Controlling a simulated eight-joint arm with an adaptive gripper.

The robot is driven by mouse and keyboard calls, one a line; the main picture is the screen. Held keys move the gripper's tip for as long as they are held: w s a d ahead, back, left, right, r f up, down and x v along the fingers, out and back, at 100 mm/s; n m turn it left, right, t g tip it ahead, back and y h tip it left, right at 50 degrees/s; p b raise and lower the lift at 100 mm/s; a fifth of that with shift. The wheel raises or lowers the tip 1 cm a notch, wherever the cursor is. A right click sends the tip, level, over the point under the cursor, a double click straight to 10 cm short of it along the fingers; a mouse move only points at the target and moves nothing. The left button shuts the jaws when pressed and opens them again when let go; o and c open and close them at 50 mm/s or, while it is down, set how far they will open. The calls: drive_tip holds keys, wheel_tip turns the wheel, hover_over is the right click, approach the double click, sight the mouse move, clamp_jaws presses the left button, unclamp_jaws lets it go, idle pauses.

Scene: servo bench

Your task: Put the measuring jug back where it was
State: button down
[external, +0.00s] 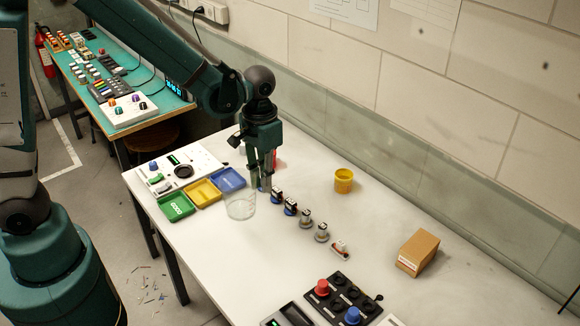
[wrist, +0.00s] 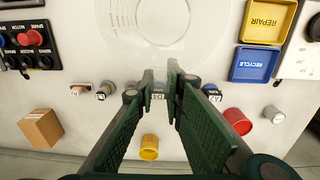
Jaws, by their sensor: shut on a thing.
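The measuring jug (external: 240,207) is clear and see-through, standing upright on or just above the white bench, in front of the blue tray; I cannot tell if it touches the bench. In the wrist view the jug (wrist: 163,20) shows from above as pale rings at the top, with printed marks on its left wall. My gripper (external: 264,187) points down at the jug's far right side. In the wrist view my gripper's fingertips (wrist: 162,78) are close together at the jug's near edge, shut on it. The exact part held is unclear.
A row of small labelled servos (external: 306,217) runs right of the jug. Green (external: 177,206), yellow (external: 203,193) and blue (external: 228,179) trays lie to its left. A yellow cup (external: 343,181), cardboard box (external: 418,252) and black knob panel (external: 343,298) stand farther right.

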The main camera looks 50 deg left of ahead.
drive_tip(key=shift+f, duration=0.1)
drive_tip(key=shift+f, duration=2.8)
drive_tip(key=shift+f, duration=2.1)
drive_tip(key=shift+f, duration=0.1)
drive_tip(key=c, duration=2.8)
unclamp_jaws()
drive_tip(key=shift+b, duration=0.3)
drive_tip(key=o, duration=0.4)
